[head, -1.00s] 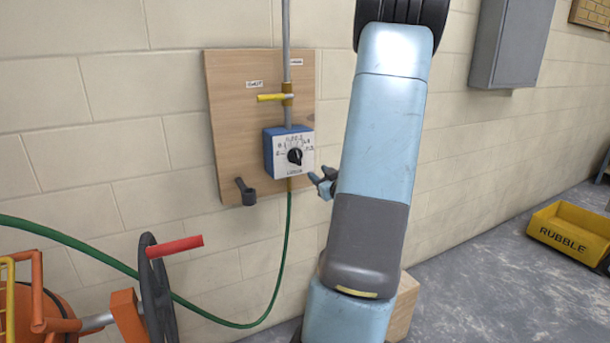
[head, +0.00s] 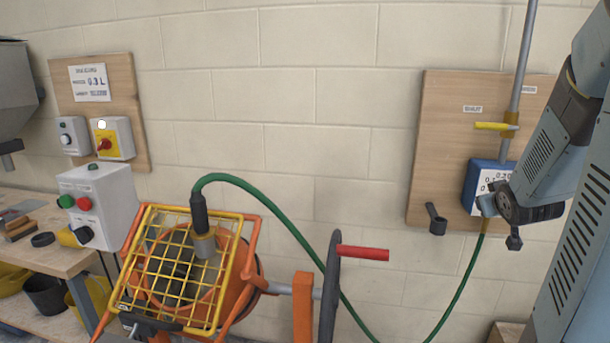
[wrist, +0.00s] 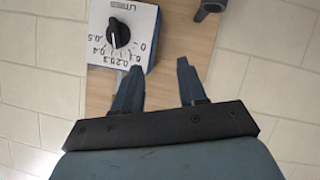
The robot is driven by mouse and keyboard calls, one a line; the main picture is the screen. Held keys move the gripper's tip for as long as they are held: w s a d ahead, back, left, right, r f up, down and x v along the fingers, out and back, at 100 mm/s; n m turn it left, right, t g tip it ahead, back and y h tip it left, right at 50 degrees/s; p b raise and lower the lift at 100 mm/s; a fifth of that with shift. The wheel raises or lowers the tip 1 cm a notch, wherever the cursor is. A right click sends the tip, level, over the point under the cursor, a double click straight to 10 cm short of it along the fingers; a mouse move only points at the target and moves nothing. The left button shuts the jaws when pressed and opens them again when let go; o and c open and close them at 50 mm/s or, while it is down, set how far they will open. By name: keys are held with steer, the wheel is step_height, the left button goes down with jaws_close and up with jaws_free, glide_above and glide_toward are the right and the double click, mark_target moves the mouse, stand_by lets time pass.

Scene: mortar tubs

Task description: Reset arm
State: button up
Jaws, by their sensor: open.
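My arm comes in from the right edge of the head view, in front of the wooden board on the wall. My gripper (wrist: 158,85) shows in the wrist view with its two blue fingers apart and nothing between them. The fingertips lie just past the edge of the blue dosing box (wrist: 125,30) with its white dial face and black knob. In the head view the box (head: 480,182) is partly hidden by my arm, and the fingers are hard to make out there.
An orange mixer with a yellow grid guard (head: 150,290) stands at lower left, and a green hose (head: 285,222) runs from it to the box. A red-handled wheel (head: 362,253) stands in front. A yellow valve lever (head: 493,126) and a black hook (head: 437,222) are on the board (head: 440,120).

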steer(key=s+a+r+g+y, duration=0.2)
steer(key=s+a+g, duration=0.1)
steer(key=s+a, duration=0.8)
steer(key=s+a+r+g+y, duration=0.2)
steer(key=s+a+r+g, duration=0.1)
steer(key=s+a, duration=0.8)
steer(key=shift+s+a+r+g+y, duration=0.15)
steer(key=shift+a+r+g+y, duration=0.2)
steer(key=shift+a, duration=0.15)
